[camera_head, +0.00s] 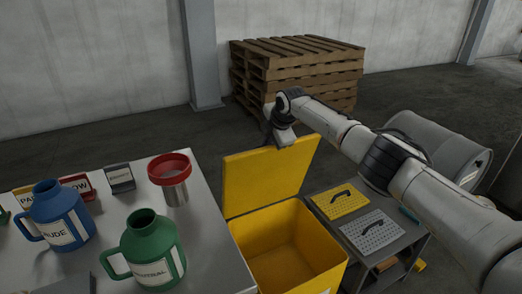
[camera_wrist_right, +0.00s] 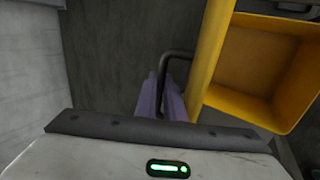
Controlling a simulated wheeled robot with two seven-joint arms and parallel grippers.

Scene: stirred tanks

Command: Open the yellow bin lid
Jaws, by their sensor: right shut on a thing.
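The yellow bin (camera_head: 290,262) stands on the floor between the two tables, with its empty inside showing. Its yellow lid (camera_head: 262,180) stands raised, nearly upright, at the back of the bin. My right gripper (camera_head: 275,135) is at the lid's upper edge. In the right wrist view its purple fingers (camera_wrist_right: 166,102) are shut on the dark lid handle (camera_wrist_right: 181,62), beside the lid's yellow edge (camera_wrist_right: 210,52). The bin's inside (camera_wrist_right: 262,65) shows to the right there. My left gripper is in neither view.
The left table (camera_head: 205,235) holds a blue jug (camera_head: 60,215), a green jug (camera_head: 150,252) and a red-rimmed metal cup (camera_head: 173,178). The right cart holds a yellow perforated plate (camera_head: 332,206) and a white one (camera_head: 378,238). Wooden pallets (camera_head: 300,68) stand behind.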

